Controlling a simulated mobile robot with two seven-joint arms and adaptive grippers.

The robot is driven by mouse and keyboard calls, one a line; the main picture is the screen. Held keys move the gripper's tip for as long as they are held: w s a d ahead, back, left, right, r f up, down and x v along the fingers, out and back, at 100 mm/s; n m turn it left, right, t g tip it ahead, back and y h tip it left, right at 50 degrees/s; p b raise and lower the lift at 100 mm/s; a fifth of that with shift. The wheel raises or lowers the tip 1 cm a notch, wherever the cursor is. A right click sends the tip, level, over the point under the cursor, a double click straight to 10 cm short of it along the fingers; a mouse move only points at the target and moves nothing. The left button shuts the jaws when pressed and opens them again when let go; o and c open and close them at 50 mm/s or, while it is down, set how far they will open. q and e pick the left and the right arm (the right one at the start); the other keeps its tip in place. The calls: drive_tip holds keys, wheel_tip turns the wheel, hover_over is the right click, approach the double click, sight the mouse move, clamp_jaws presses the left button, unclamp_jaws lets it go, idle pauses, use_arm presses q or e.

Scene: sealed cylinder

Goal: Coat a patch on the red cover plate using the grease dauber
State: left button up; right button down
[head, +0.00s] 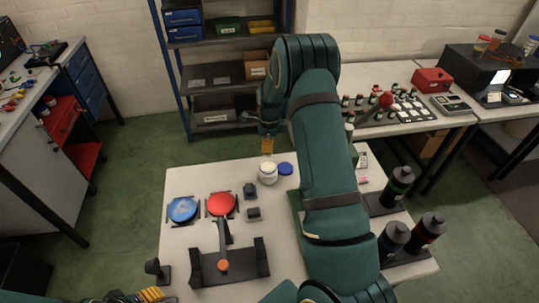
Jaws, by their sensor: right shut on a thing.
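The red cover plate (221,204) lies on the table, left of centre. My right gripper (267,146) points down above an open white jar (268,175), behind and to the right of the red plate. It is shut on the grease dauber, which is mostly hidden at this size; its lower end is at or just above the jar's mouth, and I cannot tell whether it is inside. My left gripper (151,294) is only partly in view at the bottom left edge, apart from the plate, and its jaws cannot be made out.
A blue plate (182,209) lies left of the red one. A blue lid (285,169) is beside the jar. Small dark blocks (253,214) sit right of the red plate. A black rack (230,264) with an orange-ended tool stands in front. Dark bottles (397,187) stand at right.

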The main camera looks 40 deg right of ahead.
use_arm(q)
drive_tip(key=shift+d+f+b, duration=0.1)
drive_tip(key=shift+f+b, duration=1.8)
drive_tip(key=shift+f, duration=0.2)
use_arm(e)
drive_tip(key=shift+f, duration=3)
use_arm(q)
drive_tip(key=shift+f+b, duration=0.35)
use_arm(e)
drive_tip(key=shift+f, duration=0.5)
drive_tip(key=shift+r, duration=0.1)
use_arm(q)
drive_tip(key=shift+r+p, duration=2.3)
use_arm(e)
drive_tip(key=shift+r, duration=3.45)
